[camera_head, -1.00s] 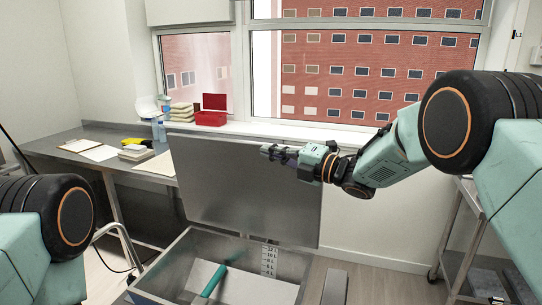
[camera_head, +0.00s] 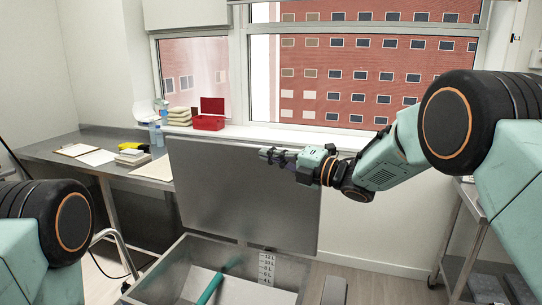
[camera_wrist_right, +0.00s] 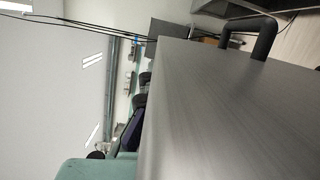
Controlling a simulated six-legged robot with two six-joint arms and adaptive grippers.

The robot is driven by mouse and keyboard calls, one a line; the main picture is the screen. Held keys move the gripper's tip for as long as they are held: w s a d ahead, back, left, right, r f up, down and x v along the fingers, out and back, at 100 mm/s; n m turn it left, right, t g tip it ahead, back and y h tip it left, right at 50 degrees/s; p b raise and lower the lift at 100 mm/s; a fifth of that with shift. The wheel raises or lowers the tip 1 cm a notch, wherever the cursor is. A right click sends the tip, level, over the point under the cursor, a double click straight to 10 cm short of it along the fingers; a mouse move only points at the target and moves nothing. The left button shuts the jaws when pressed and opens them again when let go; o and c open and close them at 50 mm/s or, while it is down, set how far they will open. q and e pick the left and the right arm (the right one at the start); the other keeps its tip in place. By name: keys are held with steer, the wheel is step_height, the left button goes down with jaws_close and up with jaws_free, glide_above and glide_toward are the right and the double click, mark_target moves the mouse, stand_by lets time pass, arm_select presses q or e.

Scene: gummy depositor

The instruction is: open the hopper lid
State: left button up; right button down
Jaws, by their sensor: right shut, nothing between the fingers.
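The hopper lid (camera_head: 235,200) is a flat grey metal panel. It stands open, nearly upright, along the far side of the hopper (camera_head: 190,245). The open hopper shows a level scale (camera_head: 266,268) and a teal rod (camera_head: 208,288) inside. My right gripper (camera_head: 263,154) is shut and empty, by the upper part of the lid and overlapping it in the head view; I cannot tell whether it touches. In the right wrist view the lid's panel (camera_wrist_right: 230,110) fills much of the picture, with a black handle (camera_wrist_right: 251,36) at its edge. My left gripper is out of view.
A metal side table (camera_head: 60,155) at the left holds a clipboard (camera_head: 76,150), papers and a stack of books. A red box (camera_head: 208,122) and bottles are by the window. A metal cart (camera_head: 462,240) stands at the right.

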steer(key=r+v, duration=0.1)
steer(key=v, duration=1.1)
steer(key=s+d+f+m+h+b, duration=0.1)
steer(key=s+f+m+h+b, duration=0.4)
steer(key=f, duration=0.8)
steer(key=s+f+m+g+h+b, duration=0.1)
steer(key=s+f+m+b, duration=0.15)
steer(key=f+m, duration=0.75)
steer(key=s+d+f+m+h+b, duration=0.1)
steer(key=s+f+m+h+b, duration=0.2)
steer(key=f, duration=1.2)
steer(key=s+d+f+m+g+h+b, duration=0.3)
steer(key=s+f+m, duration=0.4)
steer(key=s+f, duration=0.85)
steer(key=s+d+f+m+g+h+b, duration=0.1)
steer(key=s+f+m+g+b, duration=0.1)
steer(key=s, duration=0.8)
steer(key=s+d+f+m+g+h+b, duration=0.2)
steer(key=s+f+m+g+b, duration=0.1)
steer(key=s, duration=0.7)
step_height(320, 180, down, 2)
steer(key=shift+s+d+f+m+g, duration=0.15)
steer(key=shift+s+m+g, duration=0.1)
steer(key=shift+m+g, duration=0.65)
steer(key=shift+s, duration=0.1)
